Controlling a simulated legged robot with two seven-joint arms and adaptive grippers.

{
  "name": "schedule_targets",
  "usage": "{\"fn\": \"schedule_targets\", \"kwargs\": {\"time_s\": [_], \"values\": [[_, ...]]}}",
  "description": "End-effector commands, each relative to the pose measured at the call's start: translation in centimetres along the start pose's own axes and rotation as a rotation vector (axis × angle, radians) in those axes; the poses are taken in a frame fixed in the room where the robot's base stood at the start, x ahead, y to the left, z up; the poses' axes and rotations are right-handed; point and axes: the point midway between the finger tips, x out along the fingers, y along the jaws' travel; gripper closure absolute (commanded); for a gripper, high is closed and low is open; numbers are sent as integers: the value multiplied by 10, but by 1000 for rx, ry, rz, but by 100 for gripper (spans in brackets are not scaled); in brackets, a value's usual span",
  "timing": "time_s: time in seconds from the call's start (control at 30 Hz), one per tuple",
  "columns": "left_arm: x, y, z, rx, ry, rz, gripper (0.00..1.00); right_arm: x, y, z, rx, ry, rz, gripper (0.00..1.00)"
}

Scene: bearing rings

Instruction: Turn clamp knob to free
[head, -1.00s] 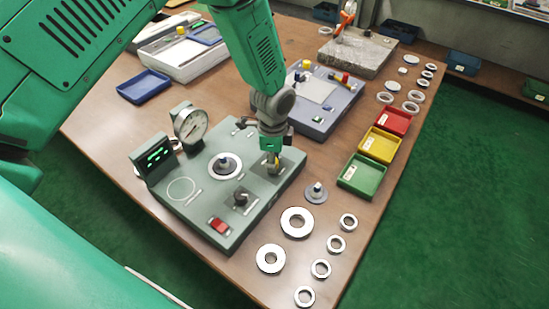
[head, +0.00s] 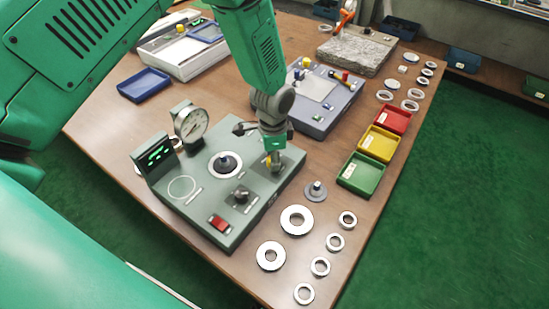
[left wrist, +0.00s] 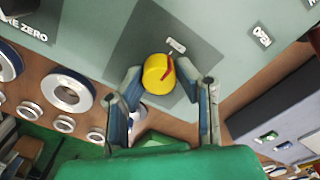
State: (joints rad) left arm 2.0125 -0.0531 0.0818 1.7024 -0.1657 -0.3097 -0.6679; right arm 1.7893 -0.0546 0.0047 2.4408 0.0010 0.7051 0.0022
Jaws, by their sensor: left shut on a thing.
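The yellow clamp knob (left wrist: 156,76) with a red pointer mark sits on a dark square patch of the grey-green gauge fixture (left wrist: 100,25). In the left wrist view the knob lies between the two fingers of my left gripper (left wrist: 163,88). The gripper is shut on it. In the head view the left gripper (head: 273,163) points down at the fixture's right part (head: 250,210), and the fingers mostly hide the knob (head: 267,162). The pointer leans towards a small label, whose text I cannot read. My right gripper is not in view.
The fixture also carries a dial gauge (head: 190,123), a green-lit display (head: 156,153), a ringed post (head: 225,163), a black knob (head: 240,195) and a red switch (head: 219,222). Loose rings (head: 297,220) lie in front. Green (head: 361,175), yellow (head: 379,144) and red (head: 394,120) trays stand right.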

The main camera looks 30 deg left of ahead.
Motion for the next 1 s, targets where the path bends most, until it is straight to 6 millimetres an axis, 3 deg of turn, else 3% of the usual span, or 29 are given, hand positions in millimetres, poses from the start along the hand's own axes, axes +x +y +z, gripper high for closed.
{"fn": "schedule_targets", "kwargs": {"time_s": [0.13,0.17,0.2,0.63,1.0], "values": [[-1,-3,1,-2,0,-6,100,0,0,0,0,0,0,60],[-1,-3,1,-2,0,-6,65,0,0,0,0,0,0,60],[-1,-3,1,-2,0,-5,52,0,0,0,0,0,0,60],[-9,0,0,0,0,-2,52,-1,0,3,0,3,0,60],[-82,-2,0,-1,1,-4,52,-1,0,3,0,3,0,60]]}}
